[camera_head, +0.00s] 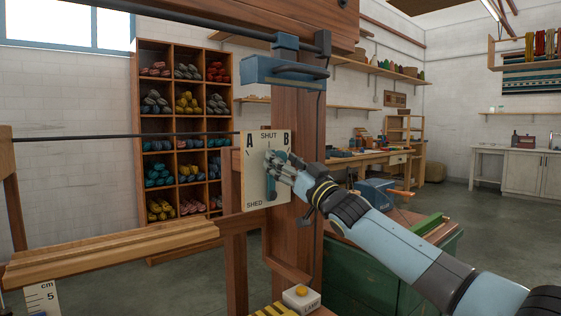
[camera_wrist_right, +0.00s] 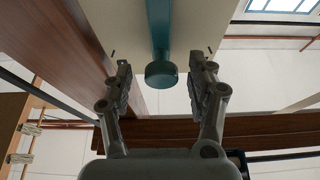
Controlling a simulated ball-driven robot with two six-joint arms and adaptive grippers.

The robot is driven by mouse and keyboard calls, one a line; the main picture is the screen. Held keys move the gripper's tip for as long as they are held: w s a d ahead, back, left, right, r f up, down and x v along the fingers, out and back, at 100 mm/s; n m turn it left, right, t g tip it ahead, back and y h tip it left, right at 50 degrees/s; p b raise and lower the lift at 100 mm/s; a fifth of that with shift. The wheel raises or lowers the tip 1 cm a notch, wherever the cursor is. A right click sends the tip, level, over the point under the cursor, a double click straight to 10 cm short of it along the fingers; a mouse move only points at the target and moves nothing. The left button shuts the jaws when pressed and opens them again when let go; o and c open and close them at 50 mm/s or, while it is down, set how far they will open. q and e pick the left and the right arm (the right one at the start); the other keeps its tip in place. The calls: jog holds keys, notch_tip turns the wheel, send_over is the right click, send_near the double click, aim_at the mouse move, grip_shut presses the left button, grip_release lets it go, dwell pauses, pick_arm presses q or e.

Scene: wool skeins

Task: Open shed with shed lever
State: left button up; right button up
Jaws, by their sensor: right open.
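The shed lever (camera_head: 270,190) is a teal bar on a cream plate (camera_head: 252,185) marked A, SHUT, B and SHED. It stands about upright, its upper end below the word SHUT. My right gripper (camera_head: 276,162) is at the lever's upper end and hides part of it. In the right wrist view the lever's round teal knob (camera_wrist_right: 161,74) sits between the two open fingers of the right gripper (camera_wrist_right: 163,72), with a gap on each side. My left gripper is not in view.
The plate is fixed to a wooden loom post (camera_head: 295,110). A box with a yellow button (camera_head: 301,292) is below. A wooden beam (camera_head: 110,250) runs at left. A green chest (camera_head: 370,265) stands behind my right arm. Shelves of wool skeins (camera_head: 185,130) stand further back.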

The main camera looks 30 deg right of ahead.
jog(key=shift+w+a+r, duration=0.1)
jog(key=shift+w+r, duration=0.2)
jog(key=shift+w, duration=0.35)
grip_shut()
